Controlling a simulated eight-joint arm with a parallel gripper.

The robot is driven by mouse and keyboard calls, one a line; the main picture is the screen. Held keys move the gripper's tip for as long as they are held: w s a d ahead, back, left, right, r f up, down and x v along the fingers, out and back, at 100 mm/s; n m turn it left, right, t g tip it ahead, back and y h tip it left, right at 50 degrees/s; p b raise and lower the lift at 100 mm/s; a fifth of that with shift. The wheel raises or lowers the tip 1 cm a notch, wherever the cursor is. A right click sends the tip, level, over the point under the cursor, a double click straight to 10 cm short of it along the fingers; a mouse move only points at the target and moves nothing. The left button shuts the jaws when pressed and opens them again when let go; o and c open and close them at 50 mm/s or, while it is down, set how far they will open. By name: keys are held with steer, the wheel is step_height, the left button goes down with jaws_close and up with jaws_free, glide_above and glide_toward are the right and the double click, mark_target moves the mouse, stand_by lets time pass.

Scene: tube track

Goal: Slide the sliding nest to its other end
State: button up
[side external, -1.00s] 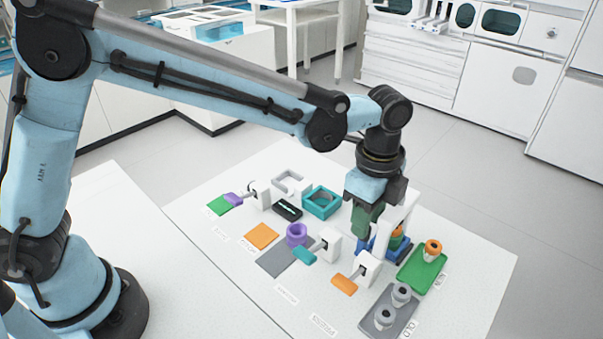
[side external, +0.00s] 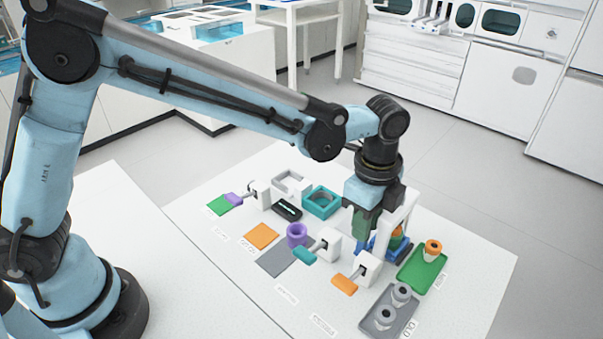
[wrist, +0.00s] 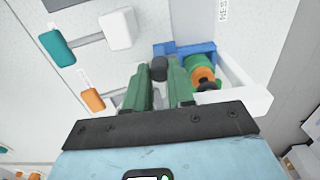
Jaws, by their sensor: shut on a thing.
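The sliding nest is a blue piece (side external: 402,249) on the table at the right, partly behind a white frame (side external: 411,208). It also shows in the wrist view (wrist: 198,48), with a dark knob (wrist: 159,69) on its left side. A green and orange tube (wrist: 203,74) stands in the nest. My gripper (side external: 364,240) reaches down beside the frame. In the wrist view its green fingers (wrist: 160,74) are shut on the dark knob. The nest's far end and track are largely hidden by the frame and fingers.
A green tray (side external: 420,272) with an orange-topped piece and a grey tray (side external: 380,322) with grey pieces lie at the right. White blocks with an orange paddle (side external: 344,285) and a teal paddle (side external: 304,256) stand close to the left of my gripper.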

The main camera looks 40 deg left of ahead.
steer(key=shift+a, duration=3.55)
steer(key=o, duration=0.6)
steer(key=shift+o, duration=0.2)
steer(key=shift+r, duration=0.1)
steer(key=shift+r, duration=2.4)
